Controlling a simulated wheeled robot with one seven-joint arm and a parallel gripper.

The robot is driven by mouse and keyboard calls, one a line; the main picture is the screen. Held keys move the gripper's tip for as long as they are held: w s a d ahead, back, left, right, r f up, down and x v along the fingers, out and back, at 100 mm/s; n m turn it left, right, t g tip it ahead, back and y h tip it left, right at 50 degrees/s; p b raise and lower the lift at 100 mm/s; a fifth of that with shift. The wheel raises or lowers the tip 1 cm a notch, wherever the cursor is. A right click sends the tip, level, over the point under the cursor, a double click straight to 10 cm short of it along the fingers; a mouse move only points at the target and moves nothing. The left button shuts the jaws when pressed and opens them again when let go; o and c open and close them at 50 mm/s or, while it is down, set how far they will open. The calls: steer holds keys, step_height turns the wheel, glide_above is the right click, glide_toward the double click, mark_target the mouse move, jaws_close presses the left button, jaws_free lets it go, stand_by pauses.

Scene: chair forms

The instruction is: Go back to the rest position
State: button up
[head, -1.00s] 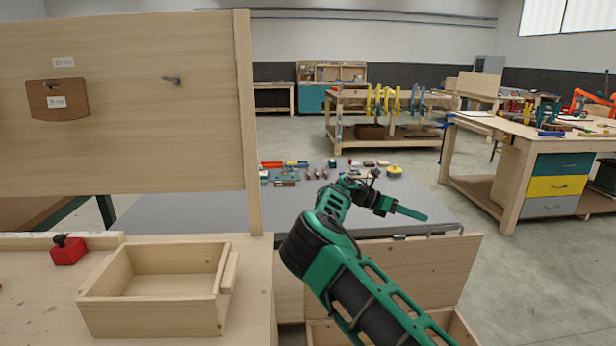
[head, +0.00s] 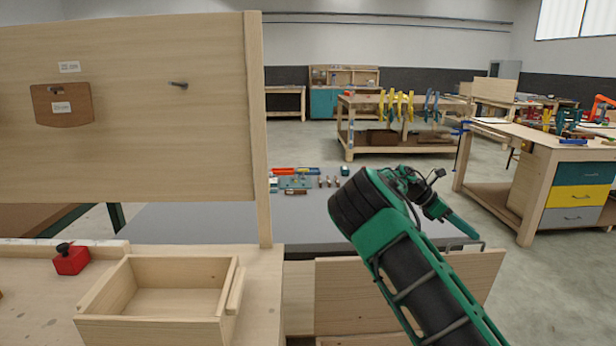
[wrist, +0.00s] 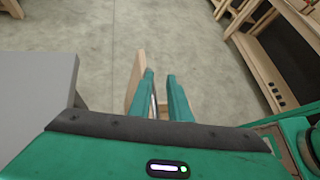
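My green and black arm (head: 415,275) reaches up from the lower right of the head view. My gripper (head: 470,231) is at its far end, pointing right and down, near the front right of the grey table. In the wrist view, my gripper (wrist: 163,85) shows two green fingers apart, with a narrow gap and nothing held between them. Grey concrete floor lies beyond the fingertips.
The grey table (head: 190,225) carries small tools and parts. A wooden panel (head: 400,285) stands at its front, close under my arm. An open wooden box (head: 150,330) sits on the left bench. Workbenches (head: 400,155) stand farther back; floor between is clear.

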steer(key=s+d+r+m+y, duration=0.1)
steer(key=s+d+m+y, duration=0.3)
steer(key=s, duration=0.6)
steer(key=s+d+r+m+y, duration=0.1)
steer(key=s+d+m+y, duration=0.2)
steer(key=s+m, duration=0.5)
steer(key=s+a+m+t+y, duration=0.1)
steer(key=s+a+m, duration=0.2)
steer(key=s, duration=0.6)
steer(key=s+a+r+m+t+y, duration=0.1)
steer(key=s+a+m, duration=0.3)
steer(key=s, duration=0.6)
steer(key=s+a+m+t+y, duration=0.1)
steer(key=s+a+m+y, duration=0.1)
steer(key=s+a, duration=0.4)
steer(key=s+m, duration=0.1)
steer(key=s, duration=0.3)
steer(key=shift+s+a+r, duration=0.15)
steer(key=shift+s+a+m, duration=0.2)
steer(key=shift+s+m, duration=0.1)
steer(key=shift+m, duration=0.1)
steer(key=shift+c, duration=0.3)
steer(key=shift+s+a, duration=0.1)
steer(key=shift+s, duration=0.1)
jaws_close()
